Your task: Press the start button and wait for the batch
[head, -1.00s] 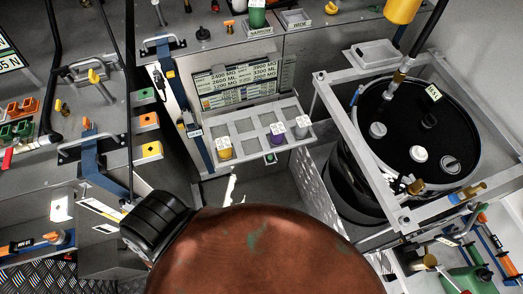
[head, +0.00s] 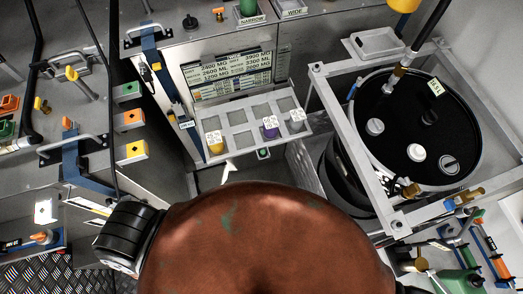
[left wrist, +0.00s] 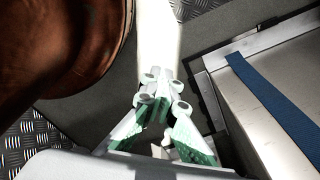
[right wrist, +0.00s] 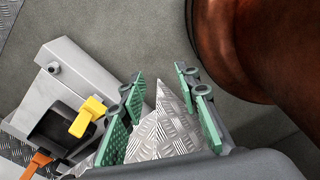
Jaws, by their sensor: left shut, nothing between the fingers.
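A small green button (head: 263,153) sits on the front edge of a grey tray panel (head: 238,143) in the head view; I cannot read whether it is the start button. A screen (head: 228,75) with lines of ML figures is behind the tray. My left gripper (left wrist: 160,85) is shut and empty in the left wrist view, over a dark floor beside a grey metal box. My right gripper (right wrist: 160,95) is open in the right wrist view, with tread-patterned metal between its fingers in the picture.
A large rusty-brown rounded body (head: 265,240) fills the foreground. A black drum (head: 400,140) stands in a grey frame on the right. Yellow, purple and grey-white jars stand on the tray. Green, orange and yellow boxes (head: 133,151) line the left cabinet.

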